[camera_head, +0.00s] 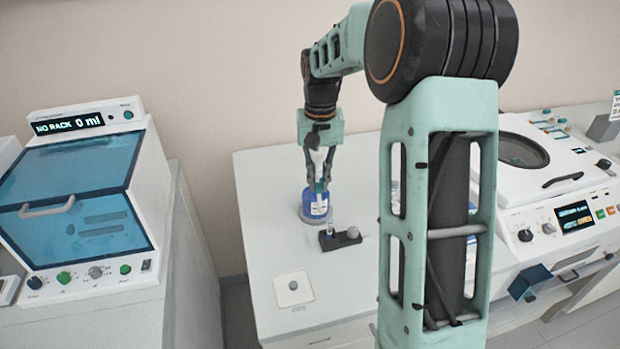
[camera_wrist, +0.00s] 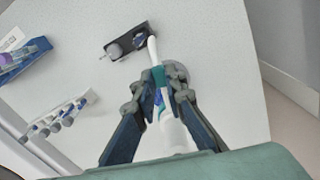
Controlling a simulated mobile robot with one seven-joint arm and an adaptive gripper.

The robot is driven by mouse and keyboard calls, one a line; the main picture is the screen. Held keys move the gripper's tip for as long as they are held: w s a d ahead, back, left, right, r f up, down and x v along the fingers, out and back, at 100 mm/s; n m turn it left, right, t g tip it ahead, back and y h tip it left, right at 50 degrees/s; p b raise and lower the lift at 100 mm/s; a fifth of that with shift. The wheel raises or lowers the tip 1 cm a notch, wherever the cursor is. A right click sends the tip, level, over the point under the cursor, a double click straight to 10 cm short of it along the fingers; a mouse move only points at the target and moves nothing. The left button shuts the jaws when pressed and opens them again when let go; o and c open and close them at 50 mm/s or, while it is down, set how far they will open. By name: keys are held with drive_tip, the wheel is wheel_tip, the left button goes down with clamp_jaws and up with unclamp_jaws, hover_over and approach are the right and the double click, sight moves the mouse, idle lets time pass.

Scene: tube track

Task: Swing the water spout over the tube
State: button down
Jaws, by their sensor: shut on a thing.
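A blue bottle (camera_head: 312,210) with a white label stands on the bench under my gripper (camera_head: 318,178). My gripper is shut on the water spout at the bottle's top; the fingers partly hide it. In the wrist view, the white spout (camera_wrist: 153,52) runs from between the fingers of my gripper (camera_wrist: 160,88) toward a small dark holder. The tube (camera_head: 330,227) stands upright in that dark holder (camera_head: 341,242), just in front of the bottle. In the wrist view the spout's end lies close beside the tube (camera_wrist: 139,38); whether it is over the mouth cannot be told.
A grey knob (camera_head: 352,232) sits at the holder's right end. A white square plate (camera_head: 293,289) lies nearer on the bench. A blue-lidded machine (camera_head: 80,200) is at left, a centrifuge-like machine (camera_head: 550,170) at right. The wrist view shows several tubes (camera_wrist: 60,118) at left.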

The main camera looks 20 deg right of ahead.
drive_tip(key=shift+d+n, duration=0.95)
drive_tip(key=shift+n, duration=0.25)
drive_tip(key=c, duration=2)
unclamp_jaws()
drive_tip(key=shift+s+d, duration=0.1)
drive_tip(key=shift+o, duration=0.2)
wheel_tip(320, 180, up, 12)
